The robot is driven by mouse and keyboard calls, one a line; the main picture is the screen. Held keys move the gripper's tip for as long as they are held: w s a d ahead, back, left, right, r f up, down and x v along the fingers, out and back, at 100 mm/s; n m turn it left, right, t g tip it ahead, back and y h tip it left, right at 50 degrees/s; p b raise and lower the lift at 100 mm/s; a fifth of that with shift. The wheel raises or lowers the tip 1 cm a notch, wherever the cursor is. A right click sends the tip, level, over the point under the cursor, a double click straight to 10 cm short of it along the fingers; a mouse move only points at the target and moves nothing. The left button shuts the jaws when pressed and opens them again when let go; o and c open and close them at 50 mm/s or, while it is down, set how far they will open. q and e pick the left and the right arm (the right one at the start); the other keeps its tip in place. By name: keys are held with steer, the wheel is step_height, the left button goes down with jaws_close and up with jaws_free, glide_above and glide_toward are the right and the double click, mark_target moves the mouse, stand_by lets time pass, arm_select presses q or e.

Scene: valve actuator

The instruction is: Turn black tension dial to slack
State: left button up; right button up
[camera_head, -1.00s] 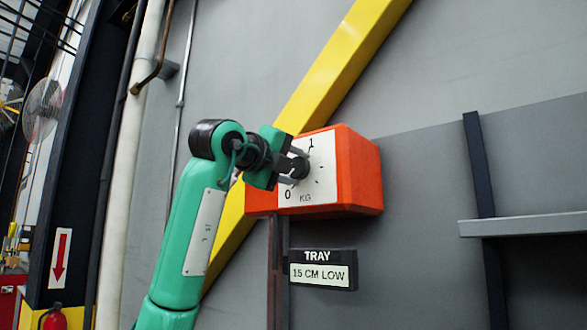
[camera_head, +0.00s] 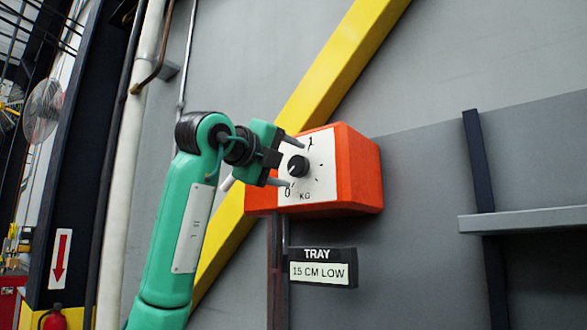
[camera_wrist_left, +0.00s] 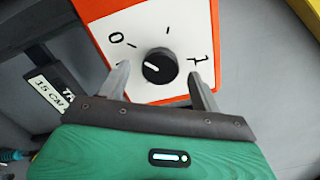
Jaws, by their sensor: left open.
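The black tension dial (camera_head: 298,166) sits on the white face (camera_head: 322,182) of an orange box (camera_head: 358,172) on the wall. The face is marked 0 at lower left, 1 at the top and KG below. In the wrist view the dial (camera_wrist_left: 160,66) has a short white mark on its left part. My left gripper (camera_head: 291,164) is open and empty, in front of the dial, with one finger above and one below it. In the wrist view its fingers stand on either side of the dial, apart from it. My right gripper is not in view.
A sign reading TRAY 15 CM LOW (camera_head: 322,269) hangs below the box. A yellow diagonal beam (camera_head: 340,60) passes behind the box. A grey ledge (camera_head: 525,224) is on the right. The wall between box and ledge is clear.

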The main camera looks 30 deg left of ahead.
arm_select(q)
steer(key=s+b, duration=0.2)
steer(key=s, duration=0.9)
steer(key=shift+s+a, duration=0.2)
steer(key=shift+a, duration=0.25)
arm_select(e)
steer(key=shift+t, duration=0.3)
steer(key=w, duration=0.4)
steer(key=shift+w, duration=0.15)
